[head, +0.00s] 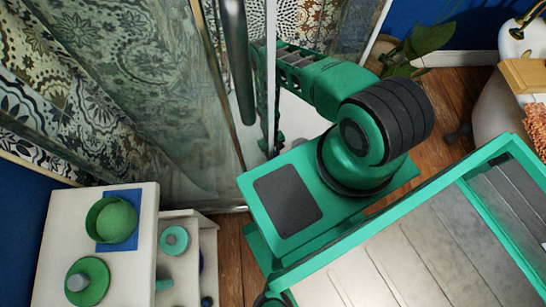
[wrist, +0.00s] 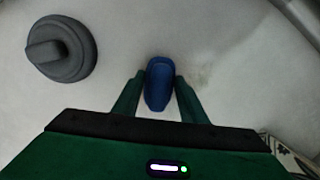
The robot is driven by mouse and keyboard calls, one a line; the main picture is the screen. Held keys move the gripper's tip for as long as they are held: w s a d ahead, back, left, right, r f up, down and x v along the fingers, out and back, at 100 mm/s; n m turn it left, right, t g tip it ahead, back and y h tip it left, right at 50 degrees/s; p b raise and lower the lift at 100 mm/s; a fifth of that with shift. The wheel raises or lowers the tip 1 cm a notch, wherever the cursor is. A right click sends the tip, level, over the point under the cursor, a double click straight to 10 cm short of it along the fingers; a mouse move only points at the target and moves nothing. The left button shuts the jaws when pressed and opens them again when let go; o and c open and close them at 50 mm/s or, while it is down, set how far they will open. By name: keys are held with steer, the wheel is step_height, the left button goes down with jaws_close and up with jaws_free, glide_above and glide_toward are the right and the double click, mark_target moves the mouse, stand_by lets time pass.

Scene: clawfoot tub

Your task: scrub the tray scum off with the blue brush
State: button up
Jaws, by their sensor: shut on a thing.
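In the wrist view, my gripper (wrist: 160,84) is shut on the blue brush (wrist: 159,88), one finger on each side of it. The brush is over a pale, whitish tray surface (wrist: 120,88); I cannot tell whether it touches it. A faint brownish-green scum patch (wrist: 203,74) shows just right of the brush. In the head view, my arm reaches in past the glass and a metal post, and my gripper and the brush are hidden there.
A grey round knobbed piece (wrist: 61,46) sits on the tray at left. A white cabinet (head: 62,230) at lower left holds a green bowl (head: 112,221) and a green round item (head: 88,281). Its drawer (head: 182,262) is open. A shower post (head: 238,60) stands close to my arm.

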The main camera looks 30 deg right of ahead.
steer(key=shift+w+d, duration=0.3)
steer(key=shift+w, duration=0.45)
steer(key=shift+w, duration=0.1)
steer(key=shift+w+d, duration=0.4)
steer(key=shift+w, duration=0.45)
steer(key=shift+w+d, duration=0.4)
steer(key=shift+w, duration=0.45)
steer(key=shift+s+a, duration=0.25)
steer(key=shift+s, duration=0.35)
steer(key=shift+s+a, duration=0.3)
steer(key=shift+s, duration=0.35)
steer(key=shift+s+a, duration=0.25)
steer(key=shift+s, duration=0.35)
steer(key=shift+s+a, duration=0.4)
steer(key=shift+s, duration=0.5)
steer(key=shift+s+a, duration=0.35)
steer(key=shift+s, duration=0.5)
